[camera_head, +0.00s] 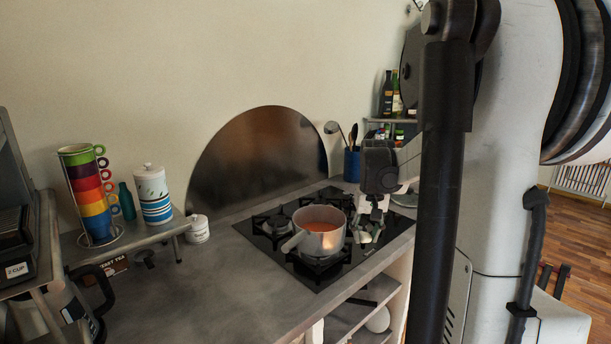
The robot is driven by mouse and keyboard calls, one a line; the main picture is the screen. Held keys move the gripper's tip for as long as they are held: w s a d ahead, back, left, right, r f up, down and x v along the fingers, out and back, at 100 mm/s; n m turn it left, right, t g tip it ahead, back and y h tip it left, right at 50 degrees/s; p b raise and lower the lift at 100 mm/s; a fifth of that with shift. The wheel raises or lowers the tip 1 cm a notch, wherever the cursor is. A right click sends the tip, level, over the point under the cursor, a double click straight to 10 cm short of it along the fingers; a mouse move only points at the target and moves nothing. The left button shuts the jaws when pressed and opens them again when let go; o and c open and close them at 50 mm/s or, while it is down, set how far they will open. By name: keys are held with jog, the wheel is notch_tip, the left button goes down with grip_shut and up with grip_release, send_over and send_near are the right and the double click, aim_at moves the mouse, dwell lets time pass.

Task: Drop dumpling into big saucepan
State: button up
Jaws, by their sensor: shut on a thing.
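A grey metal saucepan (299,243) stands on the black gas hob, with orange-red liquid inside and its handle pointing to the lower left. My gripper (368,231) points down just right of the saucepan, over the hob's right side and apart from the pan. It is shut on a small pale thing (364,237), which looks like the dumpling. The thing is tiny in this view and partly hidden by the fingers.
The hob (287,267) has several burner grates. A blue utensil holder (352,165) stands behind my gripper. Stacked colourful mugs (92,195) and a striped canister (153,194) stand on a raised shelf at left. The counter's front left (215,290) is clear.

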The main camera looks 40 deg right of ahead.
jog(key=w+d+r+n+p, duration=0.1)
jog(key=w+r+n+p, duration=0.25)
jog(key=w, duration=0.35)
jog(key=w+d+r+n+y+p, duration=0.1)
jog(key=w+r+n+p, duration=0.2)
jog(key=w+p, duration=0.25)
jog(key=w+d+r+n+p, duration=0.1)
jog(key=w+r+n+p, duration=0.25)
jog(key=w, duration=0.35)
notch_tip(320, 180, down, 7)
jog(key=b, duration=0.2)
jog(key=shift+w+a+r, duration=0.15)
jog(key=shift+a+r, duration=0.05)
jog(key=shift+a, duration=0.05)
jog(key=o, duration=1)
jog(key=shift+r, duration=0.1)
jog(key=r, duration=0.4)
jog(key=s+r, duration=0.1)
jog(key=r, duration=0.6)
jog(key=shift+s+d+r, duration=0.2)
jog(key=shift+r, duration=0.15)
